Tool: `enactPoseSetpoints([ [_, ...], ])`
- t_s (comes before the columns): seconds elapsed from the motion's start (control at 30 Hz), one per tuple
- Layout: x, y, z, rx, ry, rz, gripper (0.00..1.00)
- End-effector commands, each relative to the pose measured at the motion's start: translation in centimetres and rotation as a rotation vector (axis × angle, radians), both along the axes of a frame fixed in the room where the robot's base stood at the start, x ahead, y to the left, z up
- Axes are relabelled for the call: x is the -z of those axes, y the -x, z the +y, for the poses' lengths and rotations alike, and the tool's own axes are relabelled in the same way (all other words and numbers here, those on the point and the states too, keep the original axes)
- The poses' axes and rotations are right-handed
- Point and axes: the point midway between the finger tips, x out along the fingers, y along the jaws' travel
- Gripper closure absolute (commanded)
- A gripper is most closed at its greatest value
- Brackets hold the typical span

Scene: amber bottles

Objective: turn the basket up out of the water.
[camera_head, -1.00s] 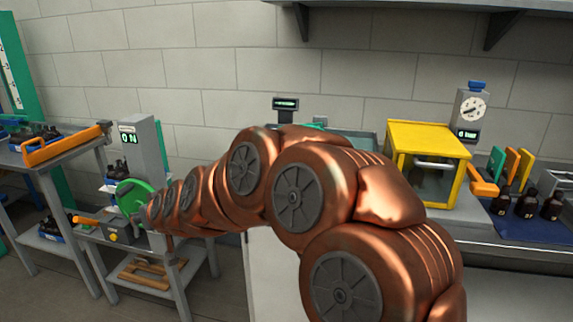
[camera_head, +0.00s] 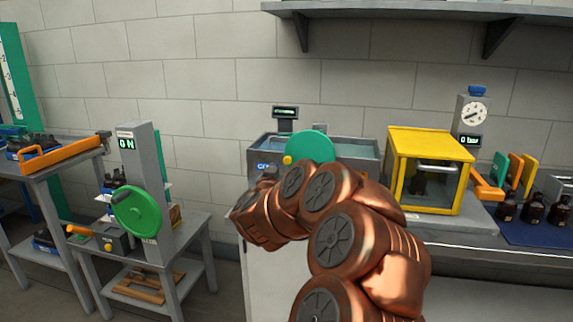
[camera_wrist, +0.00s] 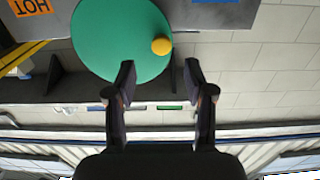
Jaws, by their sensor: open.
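A grey tank (camera_head: 256,156) with blue-green water (camera_head: 350,150) stands against the wall in the head view. A green wheel (camera_head: 312,146) with a yellow knob (camera_head: 287,160) is at its front. I cannot make out a basket in the water. In the wrist view the green wheel (camera_wrist: 115,38) lies just beyond the fingertips, with its yellow knob (camera_wrist: 161,46) between the lines of the two fingers. My gripper (camera_wrist: 158,72) is open with nothing between its fingers. It appears apart from the knob. In the head view my arm hides the tank's lower front, and the gripper cannot be made out.
A yellow-framed cabinet (camera_head: 432,135) stands right of the tank, with a gauge post (camera_head: 470,120) behind it. Dark bottles (camera_head: 532,211) stand on a blue mat at far right. At left is a grey post (camera_head: 148,185) with another green wheel (camera_head: 137,211). A shelf (camera_head: 400,9) hangs above.

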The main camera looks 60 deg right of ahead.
Motion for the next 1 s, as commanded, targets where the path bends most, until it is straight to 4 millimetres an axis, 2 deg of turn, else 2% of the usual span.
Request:
enactPoseSetpoints([
  [0.6, 0.1, -2.5, -6.2, -0.004, -0.003, 0.001, 0.47],
  [0.97, 0.1, -2.6, -6.7, -0.005, -0.002, 0.001, 0.47],
  [1.0, 0.1, -2.6, -6.7, -0.005, -0.002, 0.001, 0.5],
])
